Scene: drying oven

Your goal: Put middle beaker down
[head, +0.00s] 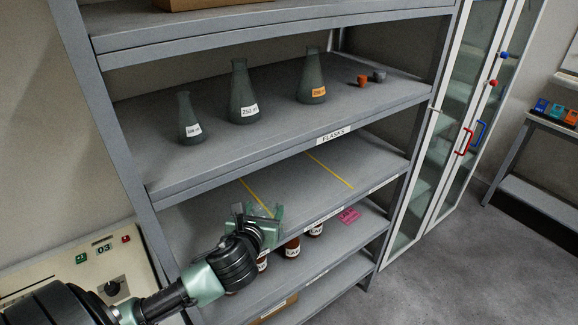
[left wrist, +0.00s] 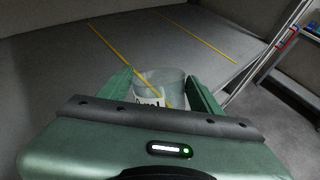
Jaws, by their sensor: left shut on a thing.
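My left gripper (head: 264,219) reaches to the front of the middle shelf (head: 295,182), which has two yellow lines on it. It is shut on a clear glass beaker; in the left wrist view the beaker (left wrist: 160,84) sits between the two green fingers (left wrist: 159,92). A label on the beaker is partly hidden behind the gripper body. The beaker is at the left yellow line (head: 257,196) as seen from the head. I cannot tell whether its base touches the shelf. My right gripper is not in view.
Three labelled flasks (head: 243,95) stand on the shelf above, whose edge reads FLASKS. A glass-door cabinet (head: 455,130) stands at the right. The middle shelf is otherwise clear.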

